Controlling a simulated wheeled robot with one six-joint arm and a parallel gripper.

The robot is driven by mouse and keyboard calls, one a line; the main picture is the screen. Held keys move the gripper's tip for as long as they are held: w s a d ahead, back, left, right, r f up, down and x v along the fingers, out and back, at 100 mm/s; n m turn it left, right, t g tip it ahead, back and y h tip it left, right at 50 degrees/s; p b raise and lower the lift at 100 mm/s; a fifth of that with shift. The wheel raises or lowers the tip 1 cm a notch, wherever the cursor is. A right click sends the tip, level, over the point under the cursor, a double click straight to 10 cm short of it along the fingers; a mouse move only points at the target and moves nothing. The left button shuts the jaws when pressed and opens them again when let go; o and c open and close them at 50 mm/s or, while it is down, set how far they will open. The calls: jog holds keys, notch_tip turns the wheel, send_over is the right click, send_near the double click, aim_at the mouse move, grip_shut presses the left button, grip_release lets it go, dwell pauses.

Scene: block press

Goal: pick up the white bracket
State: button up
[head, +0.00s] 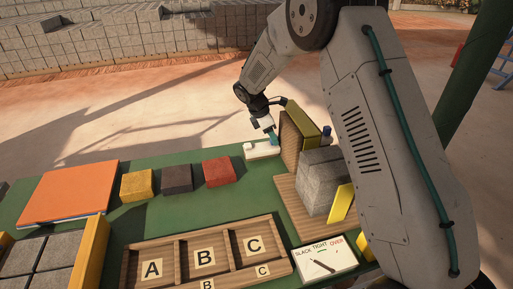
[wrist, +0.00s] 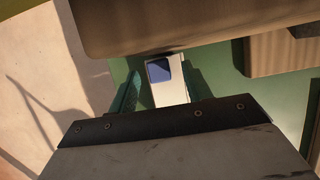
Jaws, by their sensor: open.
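The white bracket (head: 261,153) lies at the far edge of the green table, left of the wooden press. My gripper (head: 272,138) points down at the bracket's right part; its teal fingertips partly cover it. In the wrist view the bracket (wrist: 173,96) shows a blue square face and lies between the two teal fingers of my open gripper (wrist: 160,84). A gap shows on the left side; the right finger is partly hidden, so I cannot tell whether it touches.
The wooden press (head: 290,139) with grey blocks (head: 320,180) stands close to the right of my gripper. Yellow, dark and red blocks (head: 218,171) stand to the left. A lettered wooden tray (head: 208,277) and a gauge card (head: 325,262) lie nearer. Green table between is clear.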

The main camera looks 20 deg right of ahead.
jog(key=shift+f, duration=0.3)
grip_shut()
jog(key=shift+r, duration=0.15)
